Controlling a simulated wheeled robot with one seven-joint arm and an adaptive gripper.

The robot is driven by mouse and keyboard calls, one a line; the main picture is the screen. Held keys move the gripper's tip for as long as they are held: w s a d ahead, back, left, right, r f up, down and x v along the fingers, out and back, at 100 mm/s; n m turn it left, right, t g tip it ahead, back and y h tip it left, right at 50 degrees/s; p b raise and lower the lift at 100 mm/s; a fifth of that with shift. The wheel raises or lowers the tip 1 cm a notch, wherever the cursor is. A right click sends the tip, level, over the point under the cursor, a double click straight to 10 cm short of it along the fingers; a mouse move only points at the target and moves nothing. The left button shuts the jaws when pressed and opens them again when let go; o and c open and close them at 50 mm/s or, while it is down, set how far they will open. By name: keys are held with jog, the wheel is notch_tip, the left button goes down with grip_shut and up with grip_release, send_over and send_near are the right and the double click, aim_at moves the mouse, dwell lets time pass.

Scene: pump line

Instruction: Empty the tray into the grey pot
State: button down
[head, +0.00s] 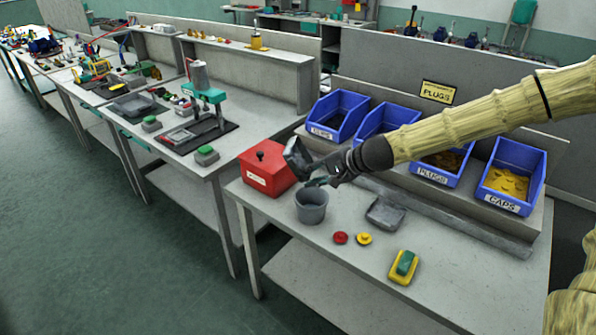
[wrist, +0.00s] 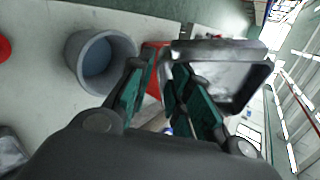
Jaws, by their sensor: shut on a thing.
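My gripper (head: 312,178) is shut on a small dark grey tray (head: 296,156) and holds it in the air, tipped steeply on its side. In the wrist view the tray (wrist: 232,72) is beyond the fingers (wrist: 168,88), gripped at its near wall; no contents show in the part of its inside that I see. The grey pot (head: 311,208) stands upright on the bench, below the gripper and slightly right of the tray in the head view. The wrist view shows the pot (wrist: 98,62) left of the fingers, with no contents that I can make out.
A red lidded box (head: 264,168) stands close behind and left of the pot. A second grey tray (head: 385,214), a red cap (head: 340,238), a yellow cap (head: 364,239) and a yellow-green block (head: 403,267) lie to the right. Blue bins (head: 512,175) line the back.

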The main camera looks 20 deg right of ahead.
jog(key=r+h+p, duration=0.1)
jog(key=p, duration=0.3)
jog(key=shift+r+g, duration=0.25)
jog(key=shift+g, duration=0.15)
jog(key=shift+a+f+h+p, duration=0.1)
jog(key=shift+h+p, duration=0.2)
jog(key=shift+p, duration=0.4)
jog(key=r+g+h+p, duration=0.1)
jog(key=p, duration=0.6)
jog(key=shift+r+n+h, duration=0.15)
jog(key=shift+n+h, duration=0.15)
jog(key=shift+h, duration=0.1)
